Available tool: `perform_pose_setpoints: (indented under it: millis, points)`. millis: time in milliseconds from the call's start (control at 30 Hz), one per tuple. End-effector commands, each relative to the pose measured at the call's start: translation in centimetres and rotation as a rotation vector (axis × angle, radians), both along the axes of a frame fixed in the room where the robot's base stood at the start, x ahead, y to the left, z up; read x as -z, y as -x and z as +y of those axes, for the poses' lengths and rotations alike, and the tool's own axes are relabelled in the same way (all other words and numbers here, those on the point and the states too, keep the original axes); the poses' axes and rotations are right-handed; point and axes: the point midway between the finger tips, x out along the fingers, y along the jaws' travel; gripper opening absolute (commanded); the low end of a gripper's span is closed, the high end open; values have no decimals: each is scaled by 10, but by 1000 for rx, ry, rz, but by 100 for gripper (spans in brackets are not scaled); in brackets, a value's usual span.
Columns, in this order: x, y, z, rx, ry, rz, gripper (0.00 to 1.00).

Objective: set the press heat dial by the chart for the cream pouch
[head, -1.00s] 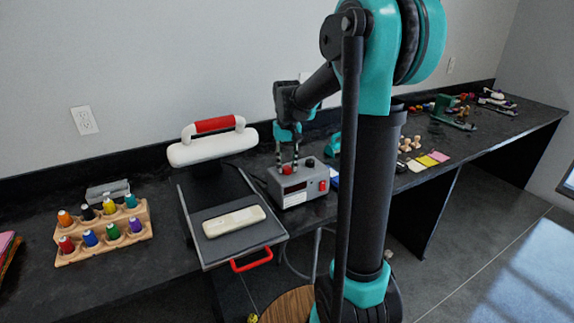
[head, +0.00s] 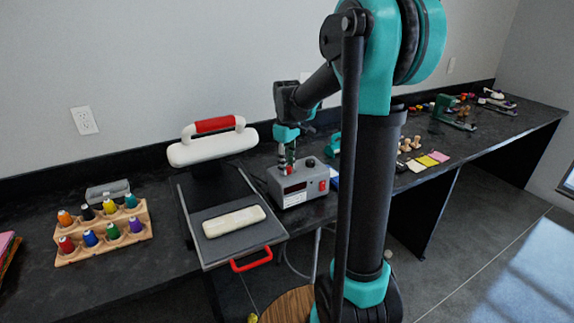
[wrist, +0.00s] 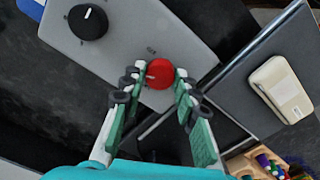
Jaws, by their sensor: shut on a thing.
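The grey control box (head: 296,188) stands right of the heat press (head: 190,235). In the wrist view, its top carries a red dial (wrist: 158,73) and a black dial (wrist: 88,22) with a white mark. My gripper (wrist: 155,80) points down at the box, its fingers shut on the red dial from both sides. The cream pouch (head: 234,221) lies flat on the press's lower plate, also in the wrist view (wrist: 280,90). No chart is readable.
The press's white upper part (head: 212,147) with its red handle is raised. A wooden rack (head: 104,233) of coloured spools stands left. A red switch (head: 323,186) is on the box's front. Small items lie further right along the dark bench.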

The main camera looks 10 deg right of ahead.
Motion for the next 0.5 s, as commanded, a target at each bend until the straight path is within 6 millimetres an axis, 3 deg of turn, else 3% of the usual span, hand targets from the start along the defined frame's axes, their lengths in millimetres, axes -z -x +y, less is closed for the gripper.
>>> perform_pose_setpoints:
  millis: [500]
  points:
    - [0,0,0,-57,0,-1,1]
